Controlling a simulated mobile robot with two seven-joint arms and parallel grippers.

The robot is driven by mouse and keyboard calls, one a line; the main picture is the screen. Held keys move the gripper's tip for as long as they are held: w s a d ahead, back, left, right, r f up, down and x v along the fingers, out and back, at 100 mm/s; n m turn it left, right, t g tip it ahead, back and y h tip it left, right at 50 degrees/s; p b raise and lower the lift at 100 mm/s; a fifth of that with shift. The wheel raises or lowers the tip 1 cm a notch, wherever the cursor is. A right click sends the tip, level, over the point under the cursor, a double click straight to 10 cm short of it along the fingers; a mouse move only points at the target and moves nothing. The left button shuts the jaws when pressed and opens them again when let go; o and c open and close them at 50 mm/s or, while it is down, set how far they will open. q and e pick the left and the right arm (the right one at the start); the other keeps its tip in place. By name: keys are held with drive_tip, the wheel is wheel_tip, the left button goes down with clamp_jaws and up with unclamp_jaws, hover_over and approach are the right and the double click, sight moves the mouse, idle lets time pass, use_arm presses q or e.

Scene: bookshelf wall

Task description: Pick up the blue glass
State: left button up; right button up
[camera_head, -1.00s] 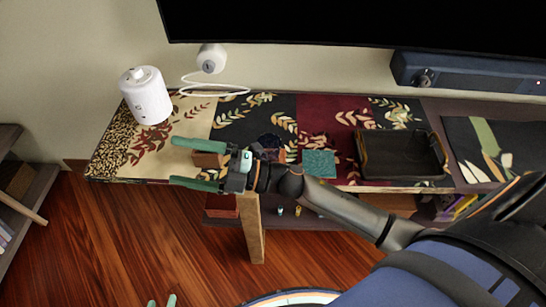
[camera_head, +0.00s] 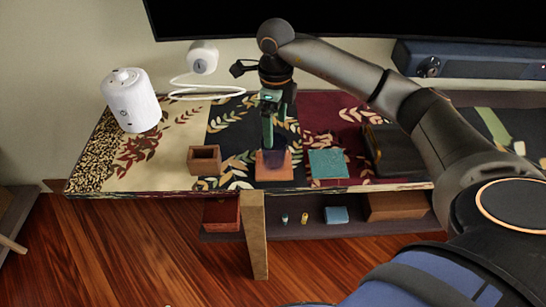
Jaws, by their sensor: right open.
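The blue glass (camera_head: 279,154) is dark and see-through. It stands at the front of the shelf top, at an orange-brown square coaster (camera_head: 273,173). My right gripper (camera_head: 268,145) points down at the glass from above, its green fingers seen nearly edge-on. The fingers overlap the glass in the picture, and I cannot tell whether they touch it. The right gripper is open. My left gripper does not show clearly in this view.
A small brown open box (camera_head: 205,160) stands left of the glass, and a teal square (camera_head: 328,164) lies to the right. A dark tray (camera_head: 394,150) is partly behind my right arm.

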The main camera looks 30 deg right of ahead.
sight(274, 153)
wheel_tip(274, 153, down, 10)
drive_tip(key=shift+w+a+f+b, duration=0.15)
drive_tip(key=shift+b, duration=0.15)
drive_tip(key=c, duration=1.4)
drive_tip(key=shift+r, duration=0.2)
